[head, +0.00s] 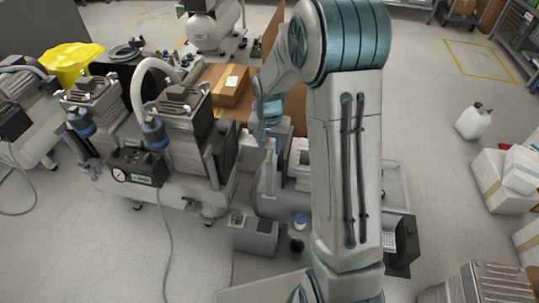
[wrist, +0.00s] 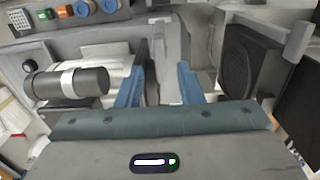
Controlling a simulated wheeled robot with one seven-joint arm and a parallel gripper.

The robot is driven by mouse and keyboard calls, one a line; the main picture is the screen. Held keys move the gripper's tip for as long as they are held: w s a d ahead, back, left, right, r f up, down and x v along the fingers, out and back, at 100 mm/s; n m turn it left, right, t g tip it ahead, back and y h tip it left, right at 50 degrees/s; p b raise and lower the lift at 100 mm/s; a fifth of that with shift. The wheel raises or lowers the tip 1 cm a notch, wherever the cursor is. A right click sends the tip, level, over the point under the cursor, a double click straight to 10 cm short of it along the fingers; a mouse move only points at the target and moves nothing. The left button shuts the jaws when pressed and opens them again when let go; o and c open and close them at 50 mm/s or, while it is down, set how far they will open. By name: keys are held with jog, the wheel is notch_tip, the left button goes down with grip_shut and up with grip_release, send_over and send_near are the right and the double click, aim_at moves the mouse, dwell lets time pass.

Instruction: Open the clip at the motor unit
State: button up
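My gripper (wrist: 159,76) shows in the wrist view as two blue fingers spread apart, with a clear gap between them and nothing held. In the head view it (head: 264,138) points down over the grey machine right of the twin compressor, and my arm partly hides that machine. In the wrist view a narrow light-grey upright part (wrist: 168,45) lies beyond the gap. I cannot tell whether it is the clip or whether the fingers touch anything. A dark unit with a round black grille (wrist: 246,64) stands right of the fingers; I cannot tell for certain which part is the motor unit.
A black cylinder with a white band (wrist: 66,83) is left of the fingers. A panel with coloured knobs (wrist: 80,9) is at upper left. The twin compressor (head: 180,130) stands left of my arm, and a cardboard box (head: 226,85) lies behind. Floor at right is partly clear.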

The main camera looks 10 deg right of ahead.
aim_at(269, 155)
jog(key=shift+f, duration=1.75)
grip_shut()
